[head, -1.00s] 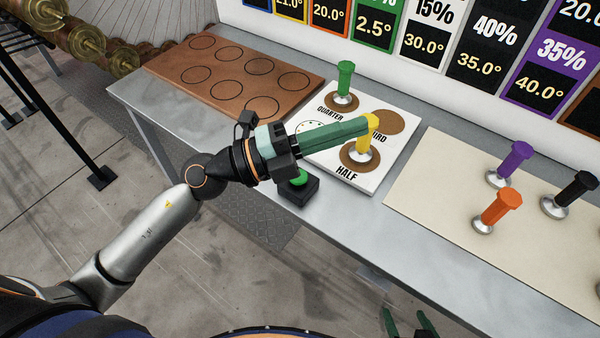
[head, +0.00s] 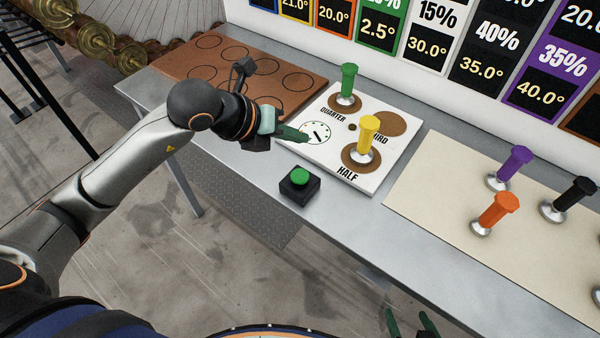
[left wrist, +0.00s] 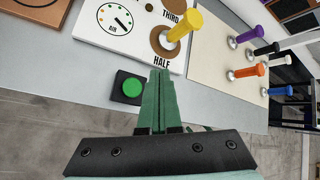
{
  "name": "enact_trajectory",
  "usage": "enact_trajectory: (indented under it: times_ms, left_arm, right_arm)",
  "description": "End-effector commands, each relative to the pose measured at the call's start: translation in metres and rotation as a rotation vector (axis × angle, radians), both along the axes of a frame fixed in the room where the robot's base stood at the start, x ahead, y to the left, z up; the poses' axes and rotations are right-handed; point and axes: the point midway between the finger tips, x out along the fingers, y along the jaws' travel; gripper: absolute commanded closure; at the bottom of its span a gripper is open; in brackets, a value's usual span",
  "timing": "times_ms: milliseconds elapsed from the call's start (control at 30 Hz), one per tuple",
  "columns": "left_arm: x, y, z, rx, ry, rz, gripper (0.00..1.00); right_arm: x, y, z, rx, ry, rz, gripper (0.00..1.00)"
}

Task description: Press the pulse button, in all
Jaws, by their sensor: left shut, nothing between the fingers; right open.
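The pulse button is a green round cap (head: 300,176) on a black box (head: 299,188) near the table's front edge. It also shows in the left wrist view (left wrist: 131,88), just left of the fingers. My left gripper (head: 306,138) is shut and empty, above the table behind the button in the head view, by the dial. In the left wrist view its green fingers (left wrist: 160,78) lie together. It is apart from the button. My right gripper (head: 412,322) shows only its open fingertips at the bottom edge of the head view.
A white board (head: 386,176) holds a dial (head: 316,133), a green peg (head: 348,80) and a yellow peg (head: 368,134). A brown board (head: 240,65) with ring outlines is behind my left arm. A cream mat (head: 425,185) with purple, orange and black pegs lies right. Table around the button is clear.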

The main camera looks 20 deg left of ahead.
Motion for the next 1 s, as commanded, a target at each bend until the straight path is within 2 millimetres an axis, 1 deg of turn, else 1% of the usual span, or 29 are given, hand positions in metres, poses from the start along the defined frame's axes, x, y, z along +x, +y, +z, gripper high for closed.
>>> enact_trajectory:
  times_ms: [167,333,467,733,800,900,1000]
  left_arm:
    - [0.000,-0.001,-0.002,-0.002,0.000,-0.002,1.00]
    - [0.000,-0.001,-0.014,-0.002,0.001,-0.002,1.00]
    - [0.000,-0.001,-0.028,-0.002,0.001,-0.003,1.00]
    - [0.000,-0.001,-0.068,-0.002,0.001,-0.002,1.00]
    - [0.000,-0.001,-0.079,-0.002,0.000,-0.002,1.00]
    - [0.000,-0.001,-0.086,-0.002,0.000,-0.002,1.00]
    - [0.000,-0.001,-0.089,-0.002,0.000,-0.002,1.00]
  right_arm:
    - [0.000,0.000,-0.002,-0.001,0.000,0.001,0.15]
    - [0.000,0.000,-0.009,-0.001,0.000,0.001,0.15]
    - [0.000,0.000,-0.020,-0.001,0.000,0.001,0.15]
    - [0.000,0.000,-0.046,-0.001,0.000,0.001,0.15]
    - [0.000,0.000,-0.056,-0.001,-0.001,0.001,0.15]
    - [0.000,0.000,-0.064,-0.001,0.000,0.001,0.15]
    - [0.000,0.000,-0.067,-0.001,0.000,0.001,0.15]
